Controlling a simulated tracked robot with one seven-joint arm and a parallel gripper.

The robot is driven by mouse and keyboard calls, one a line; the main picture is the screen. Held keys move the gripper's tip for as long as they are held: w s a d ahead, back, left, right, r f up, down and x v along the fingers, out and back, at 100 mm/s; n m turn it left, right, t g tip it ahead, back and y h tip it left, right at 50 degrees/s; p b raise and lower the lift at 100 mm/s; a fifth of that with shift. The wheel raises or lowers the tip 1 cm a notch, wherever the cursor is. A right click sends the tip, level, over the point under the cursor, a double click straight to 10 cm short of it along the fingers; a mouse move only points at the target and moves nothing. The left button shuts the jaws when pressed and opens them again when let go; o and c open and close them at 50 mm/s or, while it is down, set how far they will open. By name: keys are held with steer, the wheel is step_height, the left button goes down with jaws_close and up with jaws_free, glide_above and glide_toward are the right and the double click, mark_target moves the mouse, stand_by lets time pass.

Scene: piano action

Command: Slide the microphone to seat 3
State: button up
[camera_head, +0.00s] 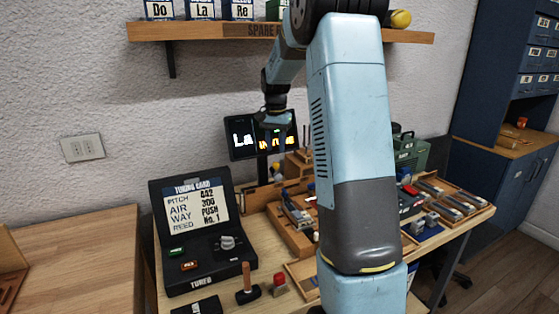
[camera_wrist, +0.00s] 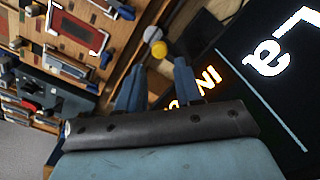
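My gripper (camera_wrist: 159,66) shows in the wrist view with its two blue fingers apart and nothing visible between them. In the head view my gripper (camera_head: 274,120) hangs in front of the dark display, small and partly in shadow. A small piece with a grey ball and a yellow ball (camera_wrist: 157,48) lies just beyond the fingertips; it may be the microphone, but I cannot be sure. A small yellow-orange thing (camera_head: 277,169) below the display in the head view may be the same piece. No numbered seats are readable, and my arm hides part of the bench.
The display (camera_head: 240,141) shows "La" and stands close to my gripper. A tuning card console (camera_head: 204,236) is at the front left. Wooden trays (camera_head: 455,194) with metal parts are at the right. A shelf (camera_head: 160,31) runs above the bench.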

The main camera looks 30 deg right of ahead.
glide_above(275, 176)
steer(key=w+d, duration=0.1)
steer(key=w, duration=0.1)
steer(key=shift+s+d+f, duration=0.1)
steer(key=shift+s+f, duration=0.05)
steer(key=shift+f, duration=2.9)
steer(key=shift+c, duration=0.2)
jaws_close()
